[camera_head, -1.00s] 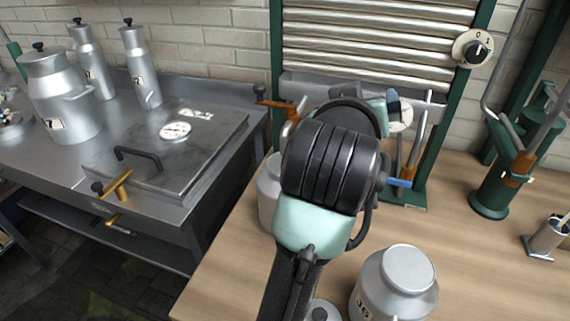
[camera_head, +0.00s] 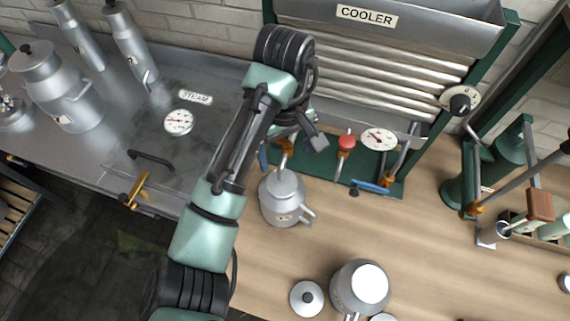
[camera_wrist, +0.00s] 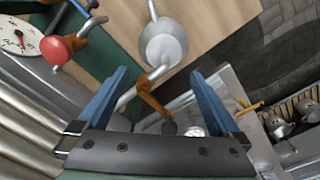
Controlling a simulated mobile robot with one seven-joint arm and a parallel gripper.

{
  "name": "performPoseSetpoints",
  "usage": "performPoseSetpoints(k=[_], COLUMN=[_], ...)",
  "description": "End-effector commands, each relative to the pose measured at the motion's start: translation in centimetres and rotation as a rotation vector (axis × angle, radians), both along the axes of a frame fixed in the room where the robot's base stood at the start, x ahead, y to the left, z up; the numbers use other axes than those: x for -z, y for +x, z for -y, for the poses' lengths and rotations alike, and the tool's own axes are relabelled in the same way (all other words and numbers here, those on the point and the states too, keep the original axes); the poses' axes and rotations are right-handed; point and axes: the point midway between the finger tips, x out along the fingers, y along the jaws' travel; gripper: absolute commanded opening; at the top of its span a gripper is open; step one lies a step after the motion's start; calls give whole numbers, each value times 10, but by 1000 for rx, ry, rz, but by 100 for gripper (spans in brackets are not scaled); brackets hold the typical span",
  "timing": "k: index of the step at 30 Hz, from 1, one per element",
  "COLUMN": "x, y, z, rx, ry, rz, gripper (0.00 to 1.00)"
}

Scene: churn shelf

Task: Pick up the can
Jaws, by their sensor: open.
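A grey metal can (camera_head: 283,200) with a side handle or spout stands on the wooden counter under the cooler's tap. It also shows in the wrist view (camera_wrist: 163,45), at the top middle, beyond my fingertips. A second, larger grey can (camera_head: 345,292) stands nearer, at the bottom of the head view. I cannot tell which can is meant. My gripper (camera_wrist: 160,82) is open, with its two blue fingers spread apart and nothing held between them. In the head view it is partly hidden by my arm, above and behind the first can.
The cooler (camera_head: 375,70) with its ribbed pipes, gauge and red knob (camera_head: 346,142) stands close behind the can. An orange-handled tap (camera_wrist: 150,98) lies between my fingers in view. A loose lid (camera_head: 307,298) lies on the counter (camera_head: 420,240). The steel steam table (camera_head: 110,150) is left.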

Motion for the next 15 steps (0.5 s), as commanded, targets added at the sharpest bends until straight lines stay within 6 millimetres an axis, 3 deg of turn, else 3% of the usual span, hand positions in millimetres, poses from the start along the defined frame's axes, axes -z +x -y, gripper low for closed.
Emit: performPoseSetpoints(k=[4,15], x=[9,70], y=[-4,-4], z=[-2,-2], rx=[-9,-6], ry=[6,5], rz=[-22,-18], gripper=[100,100])
